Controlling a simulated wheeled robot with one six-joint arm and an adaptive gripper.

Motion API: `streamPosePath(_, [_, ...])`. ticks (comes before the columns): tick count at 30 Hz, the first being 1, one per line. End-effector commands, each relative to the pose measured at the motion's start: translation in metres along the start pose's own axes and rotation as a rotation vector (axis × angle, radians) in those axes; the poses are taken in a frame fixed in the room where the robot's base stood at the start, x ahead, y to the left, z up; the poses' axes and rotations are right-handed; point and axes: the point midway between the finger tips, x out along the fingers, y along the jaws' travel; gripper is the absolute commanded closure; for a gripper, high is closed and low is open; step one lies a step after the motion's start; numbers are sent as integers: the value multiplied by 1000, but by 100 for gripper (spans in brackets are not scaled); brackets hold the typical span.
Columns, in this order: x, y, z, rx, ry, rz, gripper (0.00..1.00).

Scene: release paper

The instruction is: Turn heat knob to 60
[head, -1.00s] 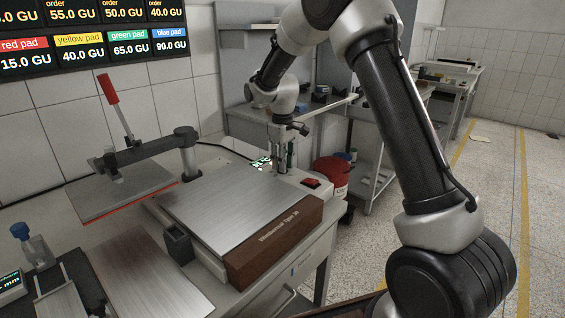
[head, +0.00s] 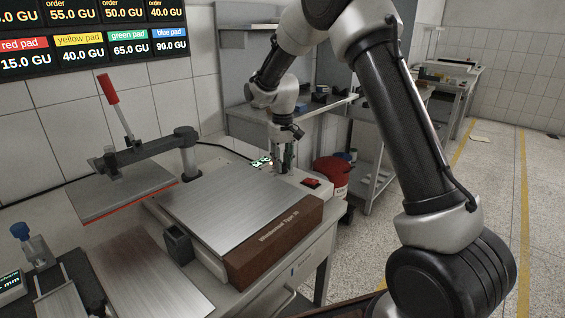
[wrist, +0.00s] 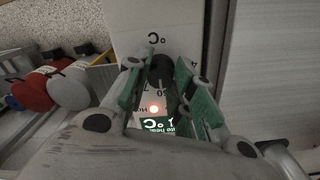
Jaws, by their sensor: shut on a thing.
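The heat knob (wrist: 160,70) is a small dark round knob on a pale control panel (wrist: 135,45) in the wrist view. My gripper (wrist: 160,78) is shut on it, with one green-padded finger on each side. Scale marks and a °C sign appear upside down around the knob, partly covered by the fingers; I cannot read the setting. A lit red-orange lamp (wrist: 153,109) and a green display (wrist: 157,125) sit below it in the picture. In the head view my gripper (head: 288,165) is at the panel behind the press plate, and the knob is hidden.
The press has a bare metal plate (head: 225,205) and a raised plate (head: 120,190) with a red-handled lever (head: 109,88). A red switch (head: 311,182) is right of my gripper. A red bucket (head: 331,178) stands beyond the bench edge.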

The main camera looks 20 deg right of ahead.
Motion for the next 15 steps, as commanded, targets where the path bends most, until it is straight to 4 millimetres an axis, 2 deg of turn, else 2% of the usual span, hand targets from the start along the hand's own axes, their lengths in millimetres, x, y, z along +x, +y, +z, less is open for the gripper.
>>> streamPosePath(8, [-1, 0, -1, -1, 3, 0, 100])
streamPosePath(9, [-1, 0, -1, -1, 3, 0, 71])
streamPosePath(12, [-1, 0, -1, -1, 2, 0, 53])
streamPosePath(15, [0, 0, 0, -1, 2, 0, 53])
